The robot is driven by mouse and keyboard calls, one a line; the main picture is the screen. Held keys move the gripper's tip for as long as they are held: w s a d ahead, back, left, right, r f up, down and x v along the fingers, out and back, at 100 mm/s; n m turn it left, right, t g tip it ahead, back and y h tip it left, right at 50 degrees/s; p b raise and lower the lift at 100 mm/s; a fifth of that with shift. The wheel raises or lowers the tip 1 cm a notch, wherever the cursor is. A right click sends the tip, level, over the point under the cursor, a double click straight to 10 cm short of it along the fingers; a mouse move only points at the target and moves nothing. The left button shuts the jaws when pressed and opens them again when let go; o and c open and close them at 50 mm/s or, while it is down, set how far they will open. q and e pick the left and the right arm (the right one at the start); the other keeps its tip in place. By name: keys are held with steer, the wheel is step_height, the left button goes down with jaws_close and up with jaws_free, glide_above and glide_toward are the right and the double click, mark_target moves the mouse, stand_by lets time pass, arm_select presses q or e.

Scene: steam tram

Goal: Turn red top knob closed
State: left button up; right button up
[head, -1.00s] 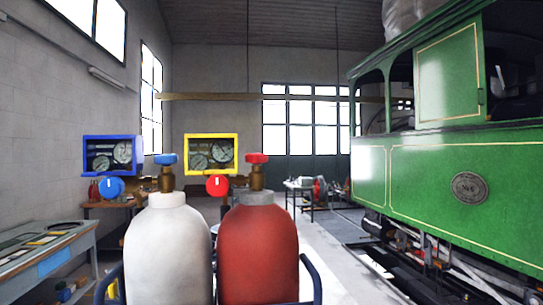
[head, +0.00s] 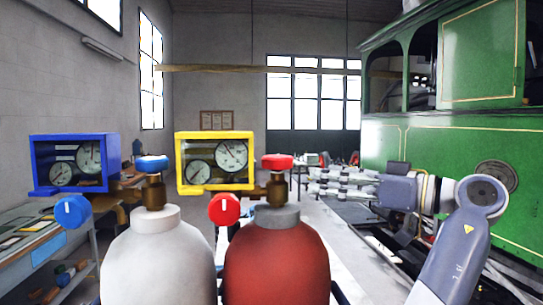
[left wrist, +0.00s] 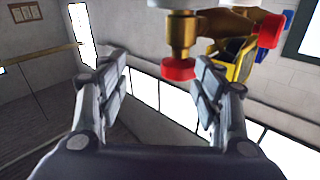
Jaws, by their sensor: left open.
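The red top knob (head: 277,161) sits on the brass valve (head: 277,189) of the red gas cylinder (head: 277,262). A second red knob (head: 224,209) is on the regulator, below the yellow gauge box (head: 214,189). My left gripper (head: 312,181) is open and empty, to the right of the top knob and slightly lower in the head view. In the left wrist view, which is upside down, the open fingers (left wrist: 161,65) frame the scene and the red top knob (left wrist: 178,69) shows beside the right-hand finger. I see no grip on it. My right gripper is not in view.
A white cylinder (head: 158,262) with a blue top knob (head: 151,163) stands just left of the red one. A blue gauge box (head: 42,165) is further left. A workbench (head: 30,240) is at the left; a green tram (head: 450,150) fills the right.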

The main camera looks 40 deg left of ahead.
mark_target(291, 164)
arm_select(q)
steer(key=shift+n+g, duration=0.6)
steer(key=shift+n, duration=0.3)
steer(key=s+a+r+p, duration=0.2)
steer(key=s+r, duration=0.1)
steer(key=shift+s+a, duration=0.2)
steer(key=shift+a, duration=0.1)
steer(key=p+x, duration=0.2)
steer(key=x, duration=0.2)
steer(key=shift+f, duration=0.1)
steer(key=x, duration=0.2)
steer(key=p+x, duration=0.1)
steer(key=shift+w+a+f, duration=0.15)
steer(key=shift+w+f, duration=0.05)
steer(key=shift+f, duration=0.05)
steer(key=shift+s, duration=0.1)
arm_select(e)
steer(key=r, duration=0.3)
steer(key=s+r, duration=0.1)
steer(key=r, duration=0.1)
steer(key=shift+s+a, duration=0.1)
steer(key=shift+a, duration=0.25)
